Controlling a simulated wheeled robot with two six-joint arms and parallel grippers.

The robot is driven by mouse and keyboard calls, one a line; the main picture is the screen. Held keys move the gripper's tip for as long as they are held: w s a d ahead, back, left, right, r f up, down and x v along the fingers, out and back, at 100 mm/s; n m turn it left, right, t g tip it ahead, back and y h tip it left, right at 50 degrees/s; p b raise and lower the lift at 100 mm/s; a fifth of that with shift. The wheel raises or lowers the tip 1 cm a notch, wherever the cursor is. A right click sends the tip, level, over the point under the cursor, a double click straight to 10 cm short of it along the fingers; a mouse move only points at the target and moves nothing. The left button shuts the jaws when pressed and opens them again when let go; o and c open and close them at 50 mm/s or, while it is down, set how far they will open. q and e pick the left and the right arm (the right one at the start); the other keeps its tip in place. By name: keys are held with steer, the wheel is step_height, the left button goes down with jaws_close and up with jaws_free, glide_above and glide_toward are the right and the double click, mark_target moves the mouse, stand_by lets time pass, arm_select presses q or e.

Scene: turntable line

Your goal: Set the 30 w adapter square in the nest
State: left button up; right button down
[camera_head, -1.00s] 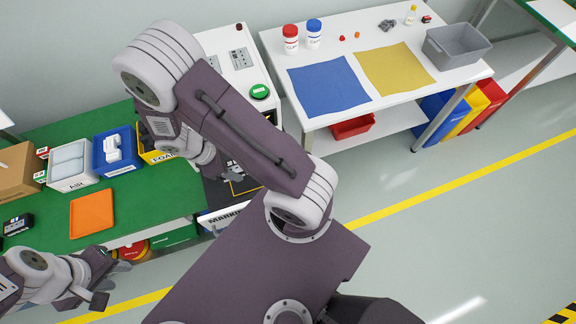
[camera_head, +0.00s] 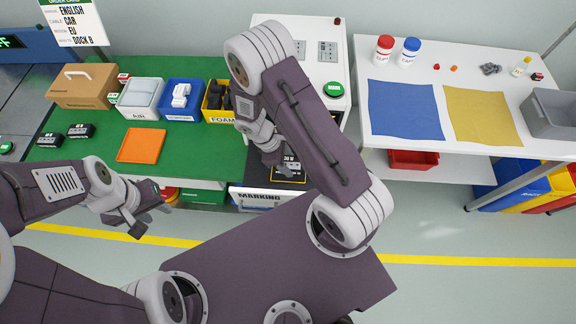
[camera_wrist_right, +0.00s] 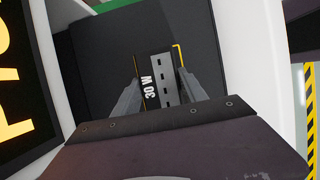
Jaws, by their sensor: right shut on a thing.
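The 30 W adapter (camera_wrist_right: 161,80), a dark block with a grey slotted strip and white "30 W" lettering, is between the fingers of my right gripper (camera_wrist_right: 160,88) in the right wrist view. The gripper is shut on it. The nest's yellow corner mark (camera_wrist_right: 180,52) shows just beyond the adapter on a dark plate; I cannot tell whether the adapter touches the plate. In the head view, my right gripper (camera_head: 277,160) is over the marking station (camera_head: 256,196), partly hiding the adapter. My left gripper (camera_head: 148,216) is open and empty in front of the green table.
The green table (camera_head: 70,153) holds an orange tray (camera_head: 141,146), a white AIR bin (camera_head: 141,98), a blue bin (camera_head: 181,113), a yellow FOAM bin (camera_head: 218,117), a cardboard box (camera_head: 85,88) and two dark adapters (camera_head: 80,131). A white table (camera_head: 455,105) stands at right.

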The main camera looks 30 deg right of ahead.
steer(key=shift+f, duration=1.25)
steer(key=shift+f, duration=0.2)
steer(key=c, duration=0.6)
jaws_free()
steer(key=v, duration=1.2)
steer(key=shift+w+r+p, duration=0.1)
steer(key=shift+r+p, duration=0.15)
steer(key=shift+p, duration=0.05)
steer(key=s+r+m+t+y, duration=0.1)
steer(key=s+r+m, duration=0.1)
steer(key=m, duration=0.2)
steer(key=s+d+r+m+t+y, duration=0.1)
steer(key=s+r+m, duration=0.1)
steer(key=m, duration=0.2)
steer(key=s+r+m+t+y, duration=0.1)
steer(key=s+r+m+y, duration=0.1)
steer(key=r+m, duration=0.1)
steer(key=shift+s+d+r+m, duration=0.15)
steer(key=shift+s+d+m, duration=0.15)
steer(key=shift+m, duration=0.2)
